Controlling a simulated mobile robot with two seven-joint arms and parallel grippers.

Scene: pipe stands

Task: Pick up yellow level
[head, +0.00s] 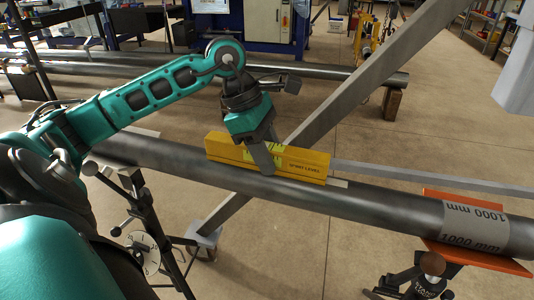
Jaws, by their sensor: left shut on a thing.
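The yellow level (300,162) is a long yellow bar with dark lettering and a yellow-green window near its middle. It sits along the top of the large grey pipe (385,204), near the middle of the head view. The fingers cover part of the level's face. I cannot tell whether the level's underside touches the pipe. My right gripper is not in view.
The pipe rests on an orange support (471,262) at the right, above a stand (415,284). A dark stand with a round white dial (143,252) is at the left. A diagonal grey beam (375,75) rises behind the level. More pipes lie behind. Floor shows below the pipe.

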